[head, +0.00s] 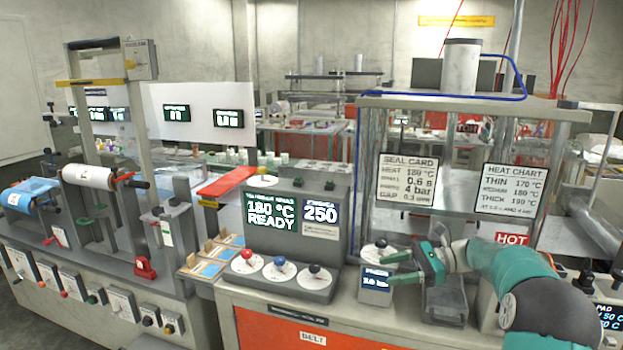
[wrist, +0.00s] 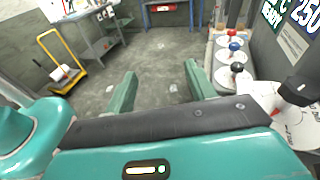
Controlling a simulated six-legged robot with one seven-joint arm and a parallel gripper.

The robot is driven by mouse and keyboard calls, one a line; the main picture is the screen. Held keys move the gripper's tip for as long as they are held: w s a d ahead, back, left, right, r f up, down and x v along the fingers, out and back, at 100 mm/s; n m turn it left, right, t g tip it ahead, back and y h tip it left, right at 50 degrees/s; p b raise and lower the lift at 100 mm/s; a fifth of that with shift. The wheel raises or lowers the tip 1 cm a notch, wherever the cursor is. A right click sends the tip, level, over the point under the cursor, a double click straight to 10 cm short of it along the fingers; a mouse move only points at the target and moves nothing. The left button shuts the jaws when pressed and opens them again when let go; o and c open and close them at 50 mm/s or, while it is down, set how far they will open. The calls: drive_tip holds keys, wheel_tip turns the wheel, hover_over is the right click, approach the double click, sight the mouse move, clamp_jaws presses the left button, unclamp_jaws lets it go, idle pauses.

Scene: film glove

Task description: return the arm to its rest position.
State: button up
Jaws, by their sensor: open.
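My gripper (head: 391,268) is at the right in the head view, at the end of my teal and white arm. Its two green fingers are spread apart and point left, with nothing between them. They are in front of a dial with a dark knob (head: 379,250) and near a small pressure display (head: 375,284); I cannot tell if they touch either. In the wrist view the open fingers (wrist: 158,92) show over bare grey floor (wrist: 150,60).
A control panel (head: 292,215) reading 180 °C READY has red, blue and black knobs (head: 280,264) below it. A clear-walled press frame (head: 470,101) with a HOT sign (head: 511,239) stands behind my arm. A yellow trolley (wrist: 60,72) stands on the floor.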

drive_tip(key=s+a+r+n+h, duration=0.2)
drive_tip(key=s+a+n+h, duration=0.15)
drive_tip(key=s, duration=0.35)
drive_tip(key=s+a+r+n+h, duration=0.2)
drive_tip(key=s+a+n+h, duration=0.1)
drive_tip(key=s+a+h, duration=0.3)
drive_tip(key=s+d+n+t+h, duration=0.1)
drive_tip(key=s+n+t+h, duration=0.1)
drive_tip(key=s, duration=0.5)
drive_tip(key=s+d+f+n+t+h, duration=0.1)
drive_tip(key=s+d+n+t+h, duration=0.1)
drive_tip(key=s+n, duration=0.2)
drive_tip(key=s+d+n+t+h, duration=0.2)
drive_tip(key=s+n, duration=0.2)
drive_tip(key=s, duration=0.5)
drive_tip(key=shift+s+d+f+h, duration=0.2)
drive_tip(key=shift+s+f+h, duration=0.15)
drive_tip(key=shift+f, duration=0.05)
